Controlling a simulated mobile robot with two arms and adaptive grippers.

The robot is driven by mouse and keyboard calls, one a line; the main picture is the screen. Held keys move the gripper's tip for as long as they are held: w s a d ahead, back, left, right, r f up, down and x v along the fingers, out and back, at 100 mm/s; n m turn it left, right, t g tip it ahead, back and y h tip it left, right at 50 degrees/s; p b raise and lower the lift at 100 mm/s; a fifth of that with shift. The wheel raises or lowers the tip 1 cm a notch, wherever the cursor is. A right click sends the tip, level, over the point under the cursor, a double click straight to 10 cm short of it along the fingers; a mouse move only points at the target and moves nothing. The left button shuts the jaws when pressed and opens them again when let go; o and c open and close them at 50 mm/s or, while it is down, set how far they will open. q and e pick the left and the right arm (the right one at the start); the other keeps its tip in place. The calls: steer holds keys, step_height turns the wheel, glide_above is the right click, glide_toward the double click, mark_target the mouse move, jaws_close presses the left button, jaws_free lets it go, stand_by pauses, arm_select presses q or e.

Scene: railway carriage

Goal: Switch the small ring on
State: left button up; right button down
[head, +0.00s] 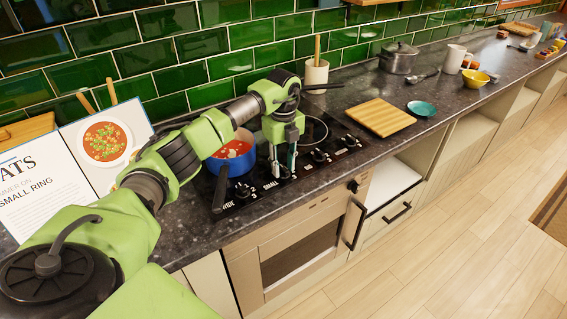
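The black hob (262,188) is set in the dark worktop, with a row of black knobs along its front. Part-readable white labels mark the knobs; one seems to read "SMALL". My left gripper (283,164) points down over the second knob from the left (279,171). Its two fingers show a gap between them, one on each side of the knob's upper part. I cannot tell whether they touch it. The knob's setting is too small to read. A round ring outline (314,131) shows behind, partly hidden by my gripper. My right gripper is not in view.
A blue pot (238,165) with red food stands on the hob's left, its dark handle toward the front. A recipe book (65,165) with "SMALL RING" text stands at left. A wooden board (378,117) and teal dish (421,108) lie right of the hob. An oven (300,255) is below.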

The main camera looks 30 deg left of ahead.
arm_select(q)
jaws_close()
steer(key=shift+m, duration=0.4)
steer(key=m, duration=0.2)
steer(key=shift+m+b, duration=0.4)
steer(key=m, duration=0.3)
steer(key=shift+m+b, duration=0.35)
steer(key=shift+m, duration=0.05)
steer(key=m+b, duration=0.1)
steer(key=m, duration=0.9)
steer(key=shift+b, duration=0.3)
steer(key=shift+m, duration=0.4)
